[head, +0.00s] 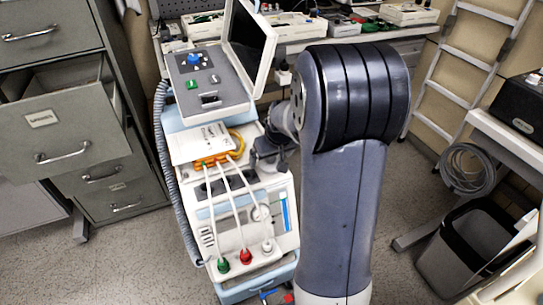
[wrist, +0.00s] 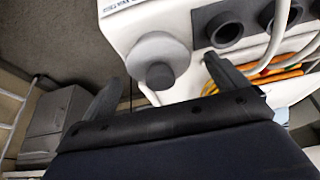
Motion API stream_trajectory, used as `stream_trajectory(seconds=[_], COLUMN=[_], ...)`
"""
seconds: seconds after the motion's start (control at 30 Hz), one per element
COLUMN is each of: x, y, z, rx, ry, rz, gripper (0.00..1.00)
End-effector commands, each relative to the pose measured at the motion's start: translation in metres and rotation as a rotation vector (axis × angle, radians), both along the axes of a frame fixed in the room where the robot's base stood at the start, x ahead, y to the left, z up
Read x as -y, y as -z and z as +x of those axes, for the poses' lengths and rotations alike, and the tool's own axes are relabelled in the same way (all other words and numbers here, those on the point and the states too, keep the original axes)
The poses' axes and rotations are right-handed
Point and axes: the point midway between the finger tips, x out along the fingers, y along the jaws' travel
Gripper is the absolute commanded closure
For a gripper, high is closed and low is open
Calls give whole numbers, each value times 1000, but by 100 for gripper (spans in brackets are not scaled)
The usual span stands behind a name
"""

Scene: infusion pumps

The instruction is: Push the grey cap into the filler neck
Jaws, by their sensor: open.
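The grey cap (wrist: 160,74) shows in the wrist view as a round knob in front of a wider, lighter grey round piece (wrist: 150,47) on the white machine housing. I cannot tell how far the cap sits in the filler neck, which I cannot make out separately. My gripper (wrist: 163,69) is open, with one finger to each side of the cap and no visible contact. In the head view my gripper (head: 268,158) is at the upper right of the machine's front, partly hidden by my arm. I cannot make out the cap there.
Dark round ports (wrist: 226,27) and orange tubing (wrist: 285,75) lie right of the cap. White hoses (head: 222,205) hang down the machine front. An open drawer cabinet (head: 70,130) stands left. A bin (head: 470,240) and ladder (head: 462,75) stand right.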

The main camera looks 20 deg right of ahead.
Motion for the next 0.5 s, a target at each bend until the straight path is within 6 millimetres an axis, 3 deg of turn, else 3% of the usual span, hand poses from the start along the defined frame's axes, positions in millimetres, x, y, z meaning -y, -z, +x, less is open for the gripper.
stream_trajectory(seconds=[0.23,0.5], x=[0,0], y=[-10,-56], z=[-3,-22], rx=[2,5], ry=[0,1], rz=[-1,-2], gripper=[7,7])
